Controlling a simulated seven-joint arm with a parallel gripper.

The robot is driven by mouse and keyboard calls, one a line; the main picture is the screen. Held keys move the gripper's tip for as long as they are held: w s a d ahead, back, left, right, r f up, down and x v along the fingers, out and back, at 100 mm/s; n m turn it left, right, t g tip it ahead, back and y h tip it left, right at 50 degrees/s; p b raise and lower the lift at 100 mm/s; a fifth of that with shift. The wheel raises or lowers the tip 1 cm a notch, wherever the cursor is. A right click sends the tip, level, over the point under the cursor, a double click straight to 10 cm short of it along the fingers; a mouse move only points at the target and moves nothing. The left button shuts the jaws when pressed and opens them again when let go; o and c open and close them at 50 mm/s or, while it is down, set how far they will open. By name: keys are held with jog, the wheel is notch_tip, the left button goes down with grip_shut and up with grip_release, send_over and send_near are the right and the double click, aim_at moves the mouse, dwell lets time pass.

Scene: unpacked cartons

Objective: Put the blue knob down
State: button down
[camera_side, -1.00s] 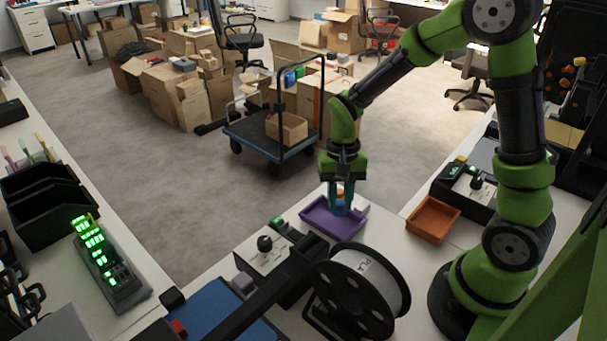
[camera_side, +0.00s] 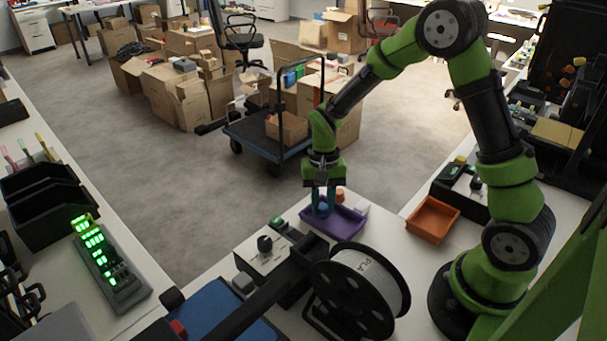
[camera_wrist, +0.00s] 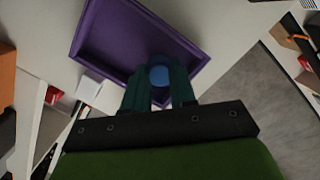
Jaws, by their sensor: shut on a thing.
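My gripper (camera_side: 322,203) points down and is shut on the blue knob (camera_side: 322,208). The knob shows between the fingertips in the wrist view (camera_wrist: 159,76). The knob is over the edge area of the purple tray (camera_side: 345,228), on the tray's far left side in the side view. In the wrist view the purple tray (camera_wrist: 110,42) lies under and beyond the knob. I cannot tell whether the knob touches the tray. The tray looks empty otherwise.
An orange tray (camera_side: 433,220) stands to the right. A white block (camera_side: 361,208) and an orange round thing (camera_side: 340,194) sit just behind the purple tray. A filament spool (camera_side: 362,290) and a control box (camera_side: 263,250) stand in front and to the left.

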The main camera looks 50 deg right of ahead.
jog(key=c, duration=1.2)
grip_release()
notch_tip(320, 180, up, 12)
jog(key=w+d, duration=0.1)
jog(key=s+a+r+n+t, duration=0.2)
jog(key=s+r+t, duration=0.2)
jog(key=s, duration=0.3)
jog(key=s+a+r+n+t, duration=0.2)
jog(key=s+a+r+t, duration=0.1)
jog(key=s+r, duration=0.3)
jog(key=shift+s+r+n+t+y, duration=0.4)
jog(key=shift+s+t, duration=0.3)
jog(key=shift+s, duration=0.2)
